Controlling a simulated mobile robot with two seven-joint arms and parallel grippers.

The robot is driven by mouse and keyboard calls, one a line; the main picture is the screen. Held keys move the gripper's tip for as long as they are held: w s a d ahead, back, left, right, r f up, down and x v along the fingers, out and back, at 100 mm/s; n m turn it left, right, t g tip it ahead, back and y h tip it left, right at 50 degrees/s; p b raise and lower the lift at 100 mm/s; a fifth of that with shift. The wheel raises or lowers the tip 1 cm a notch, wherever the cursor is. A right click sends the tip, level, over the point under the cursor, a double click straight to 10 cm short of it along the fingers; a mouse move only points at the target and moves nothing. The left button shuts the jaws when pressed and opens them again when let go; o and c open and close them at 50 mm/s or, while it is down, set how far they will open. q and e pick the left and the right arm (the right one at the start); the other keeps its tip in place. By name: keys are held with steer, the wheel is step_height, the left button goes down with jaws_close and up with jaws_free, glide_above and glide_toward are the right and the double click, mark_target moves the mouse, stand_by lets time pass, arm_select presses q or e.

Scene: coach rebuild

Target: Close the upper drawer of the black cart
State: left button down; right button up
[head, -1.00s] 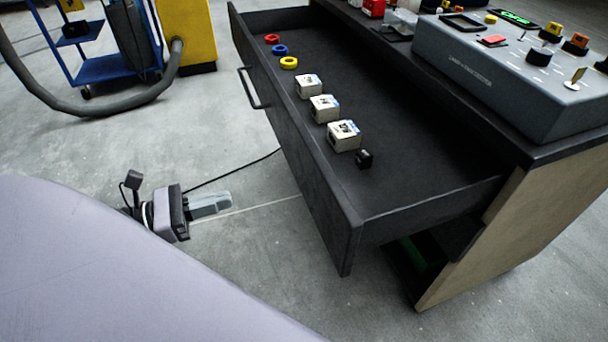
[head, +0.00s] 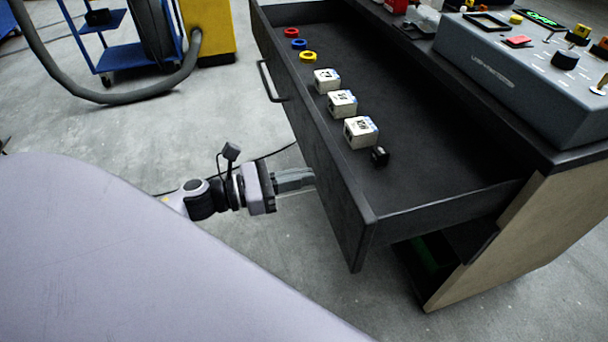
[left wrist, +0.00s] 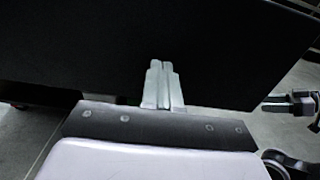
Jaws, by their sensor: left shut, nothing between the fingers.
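The upper drawer (head: 345,212) of the black cart (head: 535,165) is pulled far out in the head view. Its dark front, with a bar handle (head: 268,82) toward the far end, faces my left arm. My left gripper (head: 309,178) is shut and empty, its fingertips at the outer face of the drawer front, below the top edge. In the left wrist view, the shut fingers (left wrist: 162,72) point at the dark drawer front (left wrist: 80,45); I cannot tell whether they touch it. A dark gripper-like part (left wrist: 290,103) at the right edge may be my right gripper; its jaws are unclear.
The drawer holds red, blue and yellow rings (head: 298,44), three white boxes (head: 342,103) and a small black block (head: 380,156). A grey control box (head: 500,75) stands on the cart top. A blue trolley (head: 115,55) and a hose (head: 110,97) are at the back left.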

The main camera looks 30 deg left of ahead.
arm_select(q)
steer(key=shift+w+d, duration=0.25)
steer(key=shift+w, duration=0.1)
arm_select(e)
steer(key=shift+w+r, duration=0.1)
steer(key=shift+w, duration=0.05)
